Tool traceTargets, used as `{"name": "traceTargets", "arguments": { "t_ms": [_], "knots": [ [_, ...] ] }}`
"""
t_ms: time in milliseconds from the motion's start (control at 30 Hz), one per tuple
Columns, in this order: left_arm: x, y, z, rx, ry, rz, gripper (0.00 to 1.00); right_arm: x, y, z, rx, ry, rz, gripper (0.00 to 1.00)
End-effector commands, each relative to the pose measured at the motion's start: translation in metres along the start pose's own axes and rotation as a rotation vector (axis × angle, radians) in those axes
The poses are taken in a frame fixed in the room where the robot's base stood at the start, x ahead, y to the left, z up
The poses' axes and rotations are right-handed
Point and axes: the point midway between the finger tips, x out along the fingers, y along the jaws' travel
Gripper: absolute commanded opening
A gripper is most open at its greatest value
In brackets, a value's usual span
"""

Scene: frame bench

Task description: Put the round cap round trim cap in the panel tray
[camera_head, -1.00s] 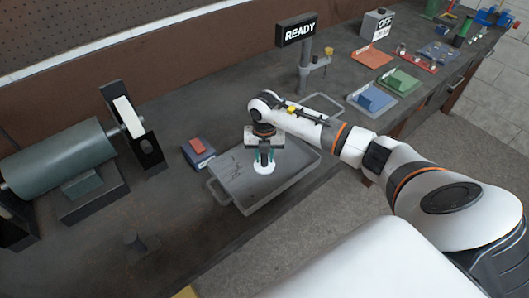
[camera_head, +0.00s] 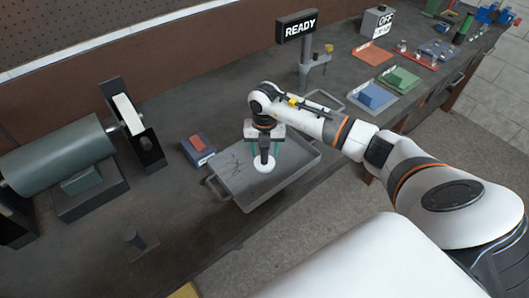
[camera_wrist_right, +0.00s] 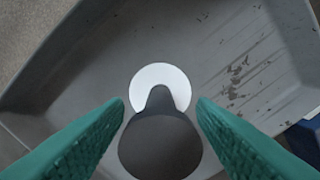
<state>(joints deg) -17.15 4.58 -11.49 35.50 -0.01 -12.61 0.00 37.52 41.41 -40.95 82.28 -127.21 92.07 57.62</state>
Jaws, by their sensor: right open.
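The round trim cap (camera_head: 265,164) is a white disc with a dark grey knob. It rests in the grey panel tray (camera_head: 228,185), on its floor. In the right wrist view the cap's white disc (camera_wrist_right: 177,79) shows behind its dark knob (camera_wrist_right: 160,140), which stands between the two green fingers. My right gripper (camera_head: 264,152) is over the tray, pointing down. Its fingers (camera_wrist_right: 161,115) are spread to both sides of the knob, with a gap on each side. My left gripper is not in view.
A blue box with a red top (camera_head: 197,147) stands just left of the tray. A grey roller (camera_head: 60,155) is at the left, and a READY sign (camera_head: 300,26) on a post is behind. Coloured trays and parts (camera_head: 375,95) stand at the back right.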

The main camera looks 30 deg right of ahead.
Motion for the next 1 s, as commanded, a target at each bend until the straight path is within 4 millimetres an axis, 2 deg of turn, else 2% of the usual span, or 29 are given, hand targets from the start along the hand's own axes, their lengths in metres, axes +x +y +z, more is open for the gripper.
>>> {"name": "traceTargets", "arguments": {
  "t_ms": [33,300,500,667,1000],
  "knots": [
    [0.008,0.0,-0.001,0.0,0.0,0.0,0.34,-0.008,0.0,-0.001,-0.001,0.006,-0.002,0.51],
    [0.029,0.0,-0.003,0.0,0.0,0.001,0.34,-0.066,0.0,-0.001,0.0,0.006,-0.004,0.51],
    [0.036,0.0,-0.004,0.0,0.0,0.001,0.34,-0.096,0.0,-0.001,0.0,0.002,-0.002,0.51],
    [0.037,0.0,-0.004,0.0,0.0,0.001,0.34,-0.104,0.0,0.0,0.0,0.001,0.0,0.51],
    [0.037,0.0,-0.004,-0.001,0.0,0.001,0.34,-0.105,0.0,0.0,0.0,0.0,0.0,0.51]
  ]
}}
